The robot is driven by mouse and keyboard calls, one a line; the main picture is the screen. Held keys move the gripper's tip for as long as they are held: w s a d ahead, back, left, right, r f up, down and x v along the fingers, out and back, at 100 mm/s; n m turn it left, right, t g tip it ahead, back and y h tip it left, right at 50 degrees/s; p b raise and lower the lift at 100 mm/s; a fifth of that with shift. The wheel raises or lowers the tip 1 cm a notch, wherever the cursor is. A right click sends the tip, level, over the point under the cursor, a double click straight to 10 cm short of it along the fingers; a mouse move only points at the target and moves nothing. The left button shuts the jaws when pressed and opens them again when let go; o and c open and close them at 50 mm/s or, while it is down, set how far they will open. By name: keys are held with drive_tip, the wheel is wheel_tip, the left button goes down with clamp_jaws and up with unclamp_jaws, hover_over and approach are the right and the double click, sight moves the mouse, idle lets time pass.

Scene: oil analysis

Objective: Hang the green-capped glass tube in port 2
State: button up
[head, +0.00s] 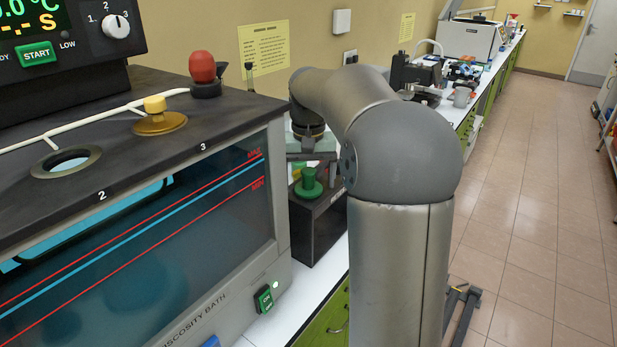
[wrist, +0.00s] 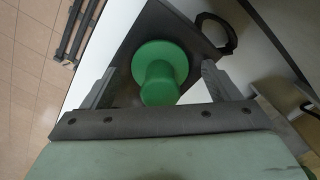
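The green cap (head: 308,183) stands upright on a dark rack beside the viscosity bath in the head view. In the wrist view the green cap (wrist: 161,68) shows between my two fingers, with a gap on each side. The glass tube below it is hidden. My gripper (wrist: 158,70) is open and empty, facing the cap. Port 2 (head: 66,162) is an open ringed hole in the bath's black top, just behind the printed 2.
Port 3 (head: 159,120) holds a brass-yellow cap. A red knob (head: 202,66) stands at the back corner of the bath top. White tubing (head: 95,120) runs along the top behind the ports. The dark rack (head: 322,222) stands close to the bath's right side.

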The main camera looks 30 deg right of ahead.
wheel_tip(320, 180, up, 17)
drive_tip(key=p, duration=0.2)
drive_tip(key=shift+r, duration=0.2)
drive_tip(key=shift+d, duration=0.1)
idle(0.6)
